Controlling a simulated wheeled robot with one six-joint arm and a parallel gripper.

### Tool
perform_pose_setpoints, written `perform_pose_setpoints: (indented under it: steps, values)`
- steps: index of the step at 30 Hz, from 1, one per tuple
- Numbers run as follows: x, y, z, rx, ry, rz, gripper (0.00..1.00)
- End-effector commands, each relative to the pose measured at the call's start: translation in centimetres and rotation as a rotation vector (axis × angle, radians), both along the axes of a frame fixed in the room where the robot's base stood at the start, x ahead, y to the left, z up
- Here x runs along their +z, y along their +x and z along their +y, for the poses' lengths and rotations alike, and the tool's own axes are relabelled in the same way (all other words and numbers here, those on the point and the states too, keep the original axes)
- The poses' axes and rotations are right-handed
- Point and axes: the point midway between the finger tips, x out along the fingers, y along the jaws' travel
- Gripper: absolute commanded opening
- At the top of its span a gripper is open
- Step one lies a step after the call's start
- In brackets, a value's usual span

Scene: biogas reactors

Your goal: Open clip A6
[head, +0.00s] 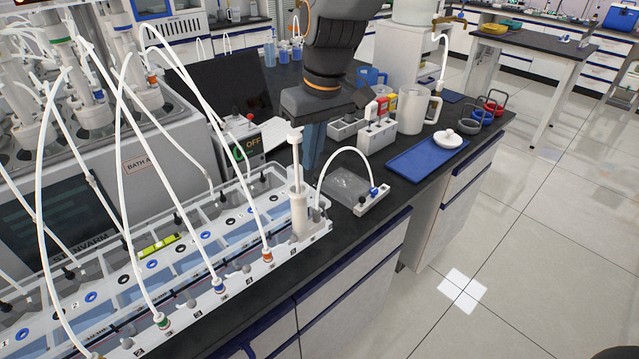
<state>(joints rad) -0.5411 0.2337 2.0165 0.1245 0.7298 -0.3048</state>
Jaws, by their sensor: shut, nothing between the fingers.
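My gripper (313,155) hangs from my dark arm with its bluish fingers pointing down, shut and empty. It is behind a white upright cylinder with a plunger-like top (298,200), at the right end of a long white rack (215,262). The cylinder hides part of the fingers. White tubes run to coloured fittings on the rack's front edge: green (163,322), blue (220,287) and orange (267,256). Small grey clip-like parts (246,268) sit between them. I cannot read which one is A6, nor tell whether any clip is open.
A clear tray (346,186) and a small white block with a blue part (372,200) lie right of the rack. A blue tray (426,158) and a white jug (413,110) stand farther back. Arching tubes (118,165) cross above the rack's left part. The right floor is clear.

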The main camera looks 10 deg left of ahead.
Motion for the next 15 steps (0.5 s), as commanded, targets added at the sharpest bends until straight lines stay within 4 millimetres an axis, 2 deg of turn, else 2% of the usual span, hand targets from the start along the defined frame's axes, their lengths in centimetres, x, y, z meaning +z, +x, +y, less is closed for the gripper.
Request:
perform_pose_setpoints:
  steps: [3, 7, 15]
  values:
    - [-2.4, 0.1, 0.3, 0.000, -0.003, 0.006, 0.00]
    - [-4.6, 0.3, 0.7, 0.000, -0.002, 0.004, 0.00]
    - [-5.9, -1.9, -1.4, -0.002, 0.000, 0.000, 0.00]
